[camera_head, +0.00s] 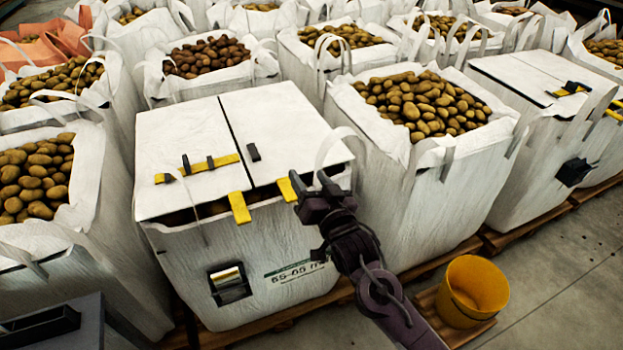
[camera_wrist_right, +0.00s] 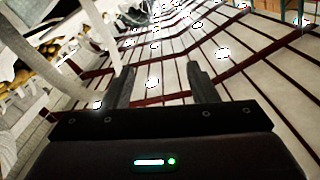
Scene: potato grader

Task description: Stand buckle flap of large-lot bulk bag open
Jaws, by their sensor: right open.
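A white bulk bag (camera_head: 180,262) stands front and centre with a label reading roughly 55-65. Two white flaps lie flat over its top, with a dark gap between them. The left flap (camera_head: 180,135) carries a yellow strap with black buckle pieces (camera_head: 197,168). The right flap (camera_head: 272,115) has a small black clip. Yellow tabs (camera_head: 239,207) hang at the front edge. My right gripper (camera_head: 318,186) is open and empty at the front right corner of the right flap; contact cannot be told. Its open fingers show in the wrist view (camera_wrist_right: 160,85). My left gripper is not in view.
Open potato-filled bags (camera_head: 420,160) with standing loop handles surround this bag. Another flap-covered bag (camera_head: 530,75) with a yellow-black buckle stands at right. A yellow bucket (camera_head: 472,290) stands at front right, by clear floor (camera_head: 560,270).

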